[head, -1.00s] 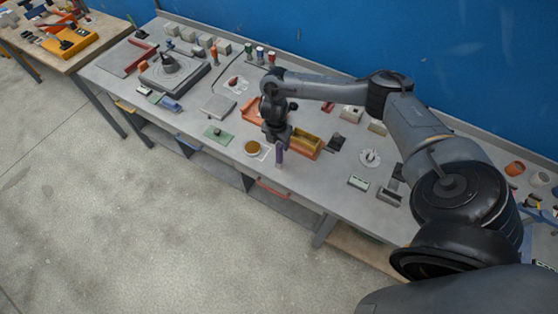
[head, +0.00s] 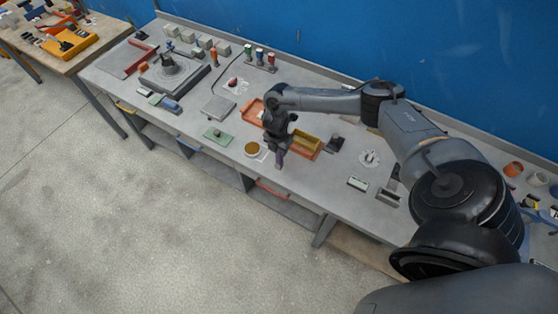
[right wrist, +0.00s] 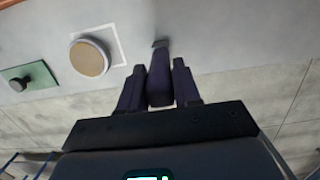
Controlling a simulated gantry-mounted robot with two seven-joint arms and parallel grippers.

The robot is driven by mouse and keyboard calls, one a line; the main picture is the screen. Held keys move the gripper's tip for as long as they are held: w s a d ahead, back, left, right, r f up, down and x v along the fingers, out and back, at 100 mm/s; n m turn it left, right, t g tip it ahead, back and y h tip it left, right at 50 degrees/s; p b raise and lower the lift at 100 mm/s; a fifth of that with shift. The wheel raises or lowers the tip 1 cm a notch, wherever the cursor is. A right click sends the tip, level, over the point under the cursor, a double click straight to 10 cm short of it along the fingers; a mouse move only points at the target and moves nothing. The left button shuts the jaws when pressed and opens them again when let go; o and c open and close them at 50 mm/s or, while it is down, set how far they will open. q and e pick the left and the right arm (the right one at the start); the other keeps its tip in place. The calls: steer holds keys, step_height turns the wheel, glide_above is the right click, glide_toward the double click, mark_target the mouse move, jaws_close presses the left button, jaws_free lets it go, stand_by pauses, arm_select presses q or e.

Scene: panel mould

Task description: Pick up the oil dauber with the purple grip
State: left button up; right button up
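My left gripper is out of view.
A round brown-topped pot (head: 252,149) on a white square and a green plate with a dark knob (head: 217,136) lie left of the dauber. A small pale-topped box (head: 357,184) lies to the right. The bench front edge is near.

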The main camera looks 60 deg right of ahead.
steer(key=c, duration=0.3)
steer(key=shift+r, duration=0.1)
